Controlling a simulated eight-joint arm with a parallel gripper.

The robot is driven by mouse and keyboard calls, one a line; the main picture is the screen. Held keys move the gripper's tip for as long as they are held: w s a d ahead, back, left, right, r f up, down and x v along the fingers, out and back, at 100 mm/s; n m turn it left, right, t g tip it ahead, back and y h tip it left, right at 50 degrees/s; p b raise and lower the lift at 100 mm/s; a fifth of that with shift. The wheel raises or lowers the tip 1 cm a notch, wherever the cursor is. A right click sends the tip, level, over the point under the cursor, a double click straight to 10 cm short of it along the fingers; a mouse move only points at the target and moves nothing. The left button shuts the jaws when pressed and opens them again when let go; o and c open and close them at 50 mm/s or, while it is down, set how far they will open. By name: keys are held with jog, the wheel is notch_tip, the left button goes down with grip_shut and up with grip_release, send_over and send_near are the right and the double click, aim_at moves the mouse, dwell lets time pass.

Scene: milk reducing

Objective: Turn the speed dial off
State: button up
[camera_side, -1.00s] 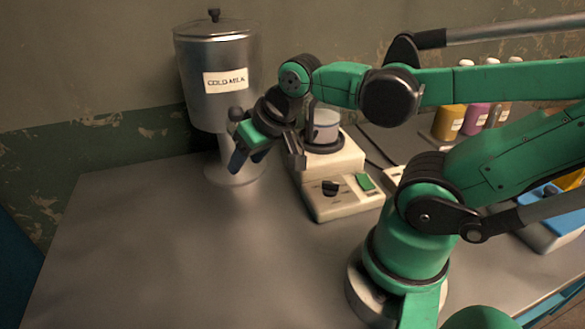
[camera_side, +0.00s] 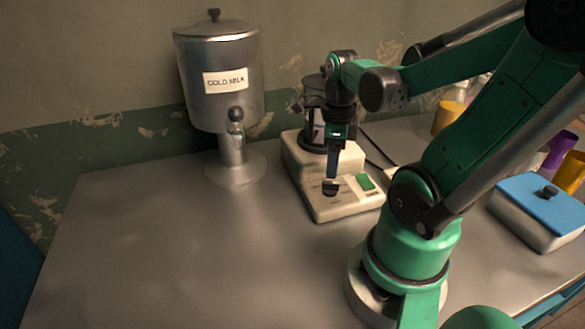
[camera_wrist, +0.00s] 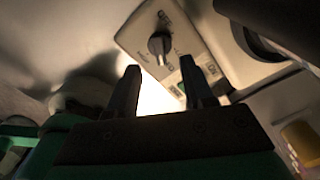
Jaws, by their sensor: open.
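The black speed dial (camera_side: 330,187) sits on the sloped front panel of the cream machine (camera_side: 318,205), left of a green switch (camera_side: 365,181). My gripper (camera_side: 332,176) points down just above the dial in the side view; whether it touches cannot be told there. In the wrist view the dial (camera_wrist: 160,43) shows beyond the fingertips, clear of them, with the green switch (camera_wrist: 181,88) partly behind the right finger. My gripper (camera_wrist: 162,77) is open, with nothing between its fingers. A vessel on the machine is mostly hidden behind my gripper.
A metal tank (camera_side: 219,90) labelled cold milk stands at the back left. A blue-lidded box (camera_side: 540,200) and several coloured containers (camera_side: 570,172) are at the right. The table's front left (camera_side: 150,250) is bare.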

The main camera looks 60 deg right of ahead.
aim_at(331, 182)
jog(key=shift+f, duration=2.2)
grip_shut()
